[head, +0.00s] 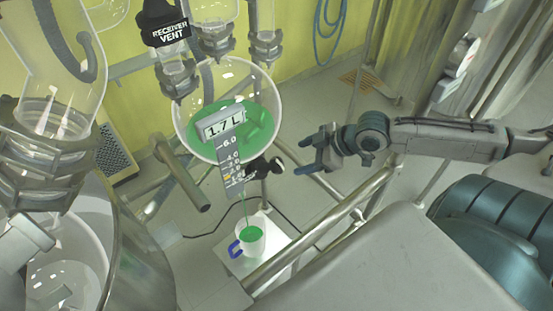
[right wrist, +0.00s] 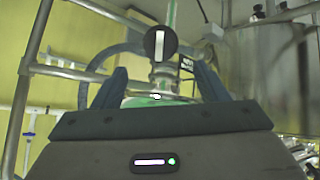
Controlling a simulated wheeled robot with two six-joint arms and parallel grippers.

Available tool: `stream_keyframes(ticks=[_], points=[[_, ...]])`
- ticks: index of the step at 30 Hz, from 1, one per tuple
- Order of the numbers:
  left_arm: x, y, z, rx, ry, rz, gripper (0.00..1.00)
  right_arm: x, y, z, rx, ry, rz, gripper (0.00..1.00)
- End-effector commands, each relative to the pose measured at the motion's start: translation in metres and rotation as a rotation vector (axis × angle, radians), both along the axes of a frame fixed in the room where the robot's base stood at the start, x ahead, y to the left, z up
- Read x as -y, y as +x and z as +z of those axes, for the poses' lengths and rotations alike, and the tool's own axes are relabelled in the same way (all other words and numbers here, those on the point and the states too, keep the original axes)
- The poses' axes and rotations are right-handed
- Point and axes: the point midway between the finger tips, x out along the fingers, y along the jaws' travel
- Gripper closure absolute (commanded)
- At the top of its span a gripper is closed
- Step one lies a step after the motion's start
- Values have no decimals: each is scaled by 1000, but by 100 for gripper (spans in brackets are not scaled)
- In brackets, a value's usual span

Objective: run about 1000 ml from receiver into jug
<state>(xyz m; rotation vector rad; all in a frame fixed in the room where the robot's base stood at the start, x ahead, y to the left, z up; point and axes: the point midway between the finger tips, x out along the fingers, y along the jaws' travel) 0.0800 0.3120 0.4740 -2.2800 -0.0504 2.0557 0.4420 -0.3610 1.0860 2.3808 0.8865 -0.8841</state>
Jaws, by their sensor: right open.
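The glass receiver (head: 268,92) holds green liquid, and its display (head: 224,124) reads 1.7 L. A thin green stream (head: 244,202) runs from below it into the white jug (head: 251,243). The jug has a blue handle and green liquid inside. A dark valve handle (head: 264,168) sits below the receiver. My right gripper (head: 307,157) is open and empty, to the right of the handle and apart from it. In the right wrist view, a round black knob with a white bar (right wrist: 158,44) shows beyond the open fingers (right wrist: 157,85). My left gripper is out of view.
The jug stands on a white plate (head: 279,246) on the floor. Metal rails (head: 318,228) run beside it. A black RECEIVER VENT valve (head: 168,30) sits above the receiver. Large glass vessels and steel clamps (head: 45,165) crowd the left side.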

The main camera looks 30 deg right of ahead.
Motion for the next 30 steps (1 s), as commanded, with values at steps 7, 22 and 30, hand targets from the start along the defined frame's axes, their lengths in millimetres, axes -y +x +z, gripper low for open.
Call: stream_keyframes(ticks=[7,22,30], points=[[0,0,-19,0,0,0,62,-10,12,-13,3,10,5,33],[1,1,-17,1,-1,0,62,-25,32,-36,3,8,4,33],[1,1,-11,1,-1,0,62,-35,46,-52,1,9,4,33]])
